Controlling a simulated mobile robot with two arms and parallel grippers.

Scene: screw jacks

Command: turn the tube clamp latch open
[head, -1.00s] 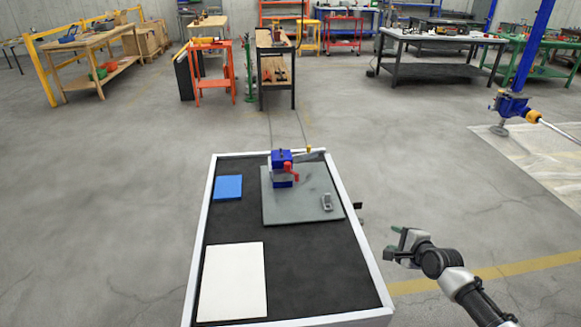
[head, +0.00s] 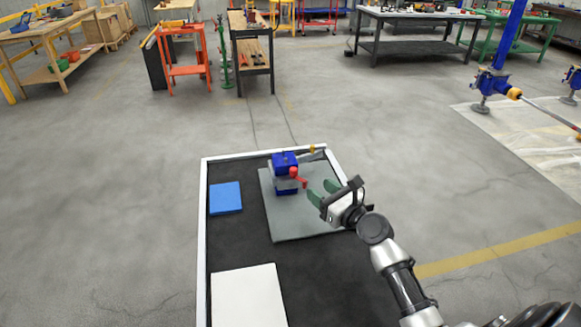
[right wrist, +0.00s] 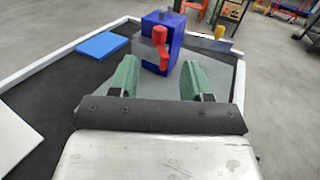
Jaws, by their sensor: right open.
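The tube clamp (head: 284,160) is a blue block with a grey middle, standing on a grey plate (head: 300,225) on the tabletop. Its red latch (head: 296,176) is on the clamp's near right side and hangs downward. The clamp (right wrist: 174,32) and the red latch (right wrist: 160,46) also show in the right wrist view, ahead of the fingers. My right gripper (head: 320,192) has green fingers, is open and empty, and points at the latch from the right. In the wrist view the latch lies beyond the gap between the fingertips (right wrist: 160,70), apart from them. My left gripper is not in view.
A blue pad (head: 226,198) lies left of the plate, and a white sheet (head: 248,297) lies nearer. A white rim (head: 203,250) edges the black table. A grey bar with a yellow end (head: 312,149) is behind the clamp. The table's middle is clear.

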